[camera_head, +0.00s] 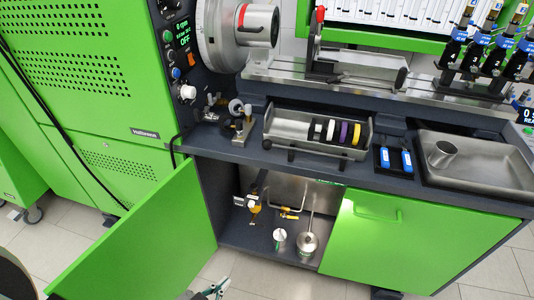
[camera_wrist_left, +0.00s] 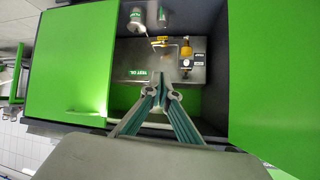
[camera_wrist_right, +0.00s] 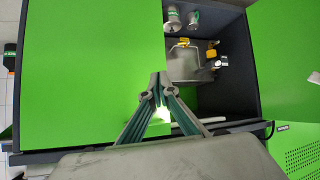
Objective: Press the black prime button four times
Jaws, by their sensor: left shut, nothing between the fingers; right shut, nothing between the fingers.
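The black prime button is too small to make out for certain. In the open cabinet, a small labelled black-and-white part (camera_head: 239,200) sits beside a yellow-and-black fitting (camera_head: 254,206). The fitting also shows in the left wrist view (camera_wrist_left: 186,55), and the labelled part in the right wrist view (camera_wrist_right: 219,62). My left gripper (camera_head: 218,288) is low at the bottom edge of the head view, in front of the cabinet. Its fingers (camera_wrist_left: 160,86) are shut and empty, apart from the fitting. My right gripper (camera_wrist_right: 158,86) is shut and empty, facing the closed green door.
The left cabinet door (camera_head: 140,240) stands open; the right door (camera_head: 410,240) is shut. Inside are a metal tank with a yellow handle (camera_head: 288,209), a white can (camera_head: 279,239) and a metal can (camera_head: 308,243). A control panel (camera_head: 176,50) stands above left. The floor in front is clear.

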